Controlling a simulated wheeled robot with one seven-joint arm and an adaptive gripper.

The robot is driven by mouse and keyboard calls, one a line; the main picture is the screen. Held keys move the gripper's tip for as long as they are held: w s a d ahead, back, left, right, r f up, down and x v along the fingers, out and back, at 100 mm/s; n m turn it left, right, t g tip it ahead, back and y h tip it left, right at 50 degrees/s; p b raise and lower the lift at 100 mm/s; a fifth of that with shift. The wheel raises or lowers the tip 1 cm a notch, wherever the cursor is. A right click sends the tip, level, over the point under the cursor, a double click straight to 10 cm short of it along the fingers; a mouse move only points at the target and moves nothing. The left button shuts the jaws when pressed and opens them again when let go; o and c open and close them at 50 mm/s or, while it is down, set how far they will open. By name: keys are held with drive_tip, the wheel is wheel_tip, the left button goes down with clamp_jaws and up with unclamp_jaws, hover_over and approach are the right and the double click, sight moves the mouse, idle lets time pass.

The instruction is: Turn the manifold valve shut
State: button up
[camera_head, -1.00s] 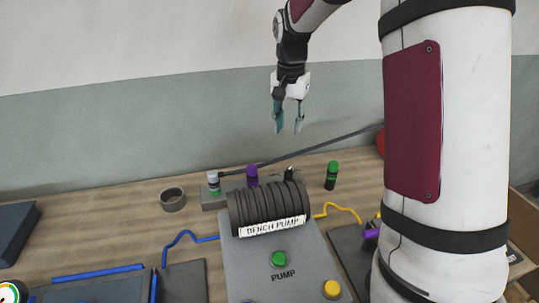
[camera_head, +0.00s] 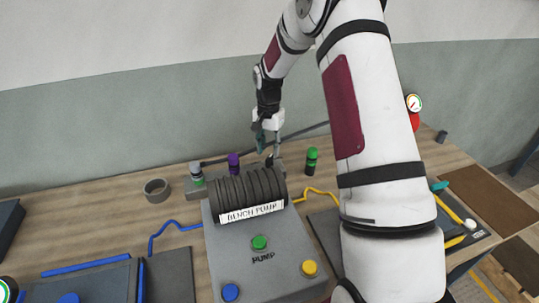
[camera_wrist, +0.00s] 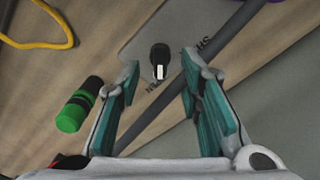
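The manifold valve is a black knob with a white pointer mark (camera_wrist: 160,58) in the wrist view, on a grey plate (camera_wrist: 140,35) with partly hidden lettering on either side. In the head view the grey manifold (camera_head: 196,190) lies behind the bench pump, and the knob (camera_head: 269,161) is just visible below my gripper. My gripper (camera_wrist: 160,76) is open, its teal fingers on either side of the knob in the picture. The fingers seem above the knob, with no contact visible. The gripper also shows in the head view (camera_head: 267,142).
The bench pump (camera_head: 247,196) stands in front of the manifold. A green-capped cylinder (camera_head: 311,161) is to the right, also in the wrist view (camera_wrist: 78,105). A purple-capped cylinder (camera_head: 233,163) and a grey-capped one (camera_head: 196,174) stand left. A dark pipe (camera_head: 305,133) runs behind.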

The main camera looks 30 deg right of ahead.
sight(269, 158)
drive_tip(key=shift+f, duration=1.8)
clamp_jaws()
